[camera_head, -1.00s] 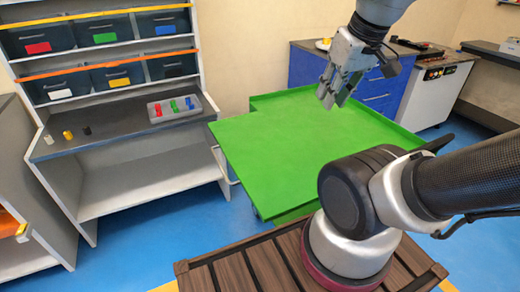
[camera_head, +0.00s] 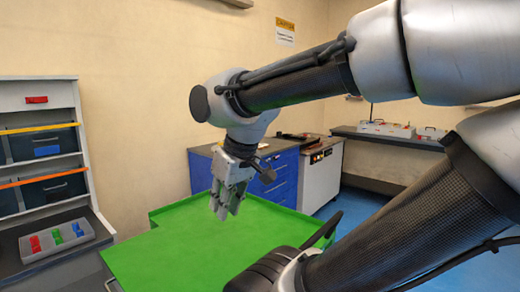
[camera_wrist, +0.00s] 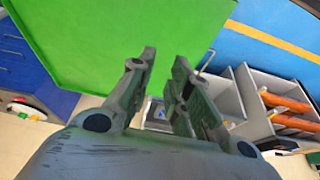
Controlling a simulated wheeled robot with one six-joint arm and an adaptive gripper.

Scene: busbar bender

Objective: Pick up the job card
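I cannot make out a job card in either view. My gripper (camera_head: 226,207) hangs with its fingers pointing down, above the green cart top (camera_head: 170,250) in the head view. In the wrist view its two fingers (camera_wrist: 165,62) stand apart with nothing between the tips. The gripper is open and empty. The green surface (camera_wrist: 90,30) in the wrist view is bare where it shows. My arm hides part of the cart's right side in the head view.
A shelf with dark bins (camera_head: 45,145) and a grey tray of coloured pieces (camera_head: 62,240) stand at left. Behind the cart are a blue cabinet (camera_head: 283,185) and a white machine (camera_head: 322,172). A bench (camera_head: 380,135) is at the far right. A yellow caution sign (camera_head: 285,32) hangs on the wall.

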